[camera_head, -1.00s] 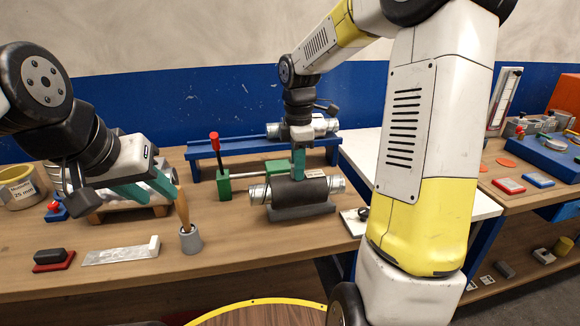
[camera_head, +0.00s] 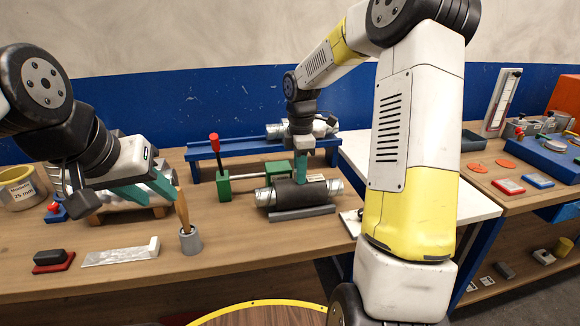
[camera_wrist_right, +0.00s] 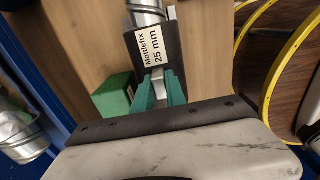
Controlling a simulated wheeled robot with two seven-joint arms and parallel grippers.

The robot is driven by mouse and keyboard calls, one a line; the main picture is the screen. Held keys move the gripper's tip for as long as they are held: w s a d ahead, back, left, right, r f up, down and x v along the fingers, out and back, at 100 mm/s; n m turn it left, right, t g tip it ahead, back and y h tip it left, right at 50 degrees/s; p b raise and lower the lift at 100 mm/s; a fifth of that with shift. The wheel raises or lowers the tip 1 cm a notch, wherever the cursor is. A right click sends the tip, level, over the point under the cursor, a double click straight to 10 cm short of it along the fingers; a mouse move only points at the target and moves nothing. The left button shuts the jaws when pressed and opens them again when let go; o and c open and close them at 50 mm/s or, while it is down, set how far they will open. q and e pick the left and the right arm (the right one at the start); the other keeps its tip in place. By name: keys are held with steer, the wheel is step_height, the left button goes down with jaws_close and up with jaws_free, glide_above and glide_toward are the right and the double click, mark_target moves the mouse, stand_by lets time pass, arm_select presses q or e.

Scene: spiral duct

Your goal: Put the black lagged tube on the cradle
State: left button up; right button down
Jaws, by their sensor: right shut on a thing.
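The black lagged tube (camera_head: 317,194) has bare silver ends and lies roughly level. My right gripper (camera_head: 301,182) is shut on its black middle from above. In the right wrist view the fingers (camera_wrist_right: 160,92) grip the black lagging (camera_wrist_right: 172,65), beside a white label reading "Mottlefix 25 mm". The tube is a little above a grey bar-like rest (camera_head: 302,213). A wooden cradle (camera_head: 155,211) at the left bears a silver tube, partly hidden by my left gripper. My left gripper (camera_head: 150,192) is open and empty, near a brush. I cannot tell which support is the task's cradle.
A blue rail stand (camera_head: 235,147) with another silver tube is further back. A brush in a grey cup (camera_head: 190,240) stands front left.

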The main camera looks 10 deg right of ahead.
steer(key=c, duration=1.4)
jaws_free()
steer(key=shift+o, duration=0.2)
step_height(320, 180, up, 12)
steer(key=s+a+r+m+t+y, duration=0.2)
steer(key=s+m+t, duration=0.4)
steer(key=s+m, duration=1.1)
steer(key=shift+s+r+m, duration=0.15)
steer(key=shift+s+m, duration=0.25)
steer(key=shift+s, duration=3.25)
steer(key=shift+a, duration=0.1)
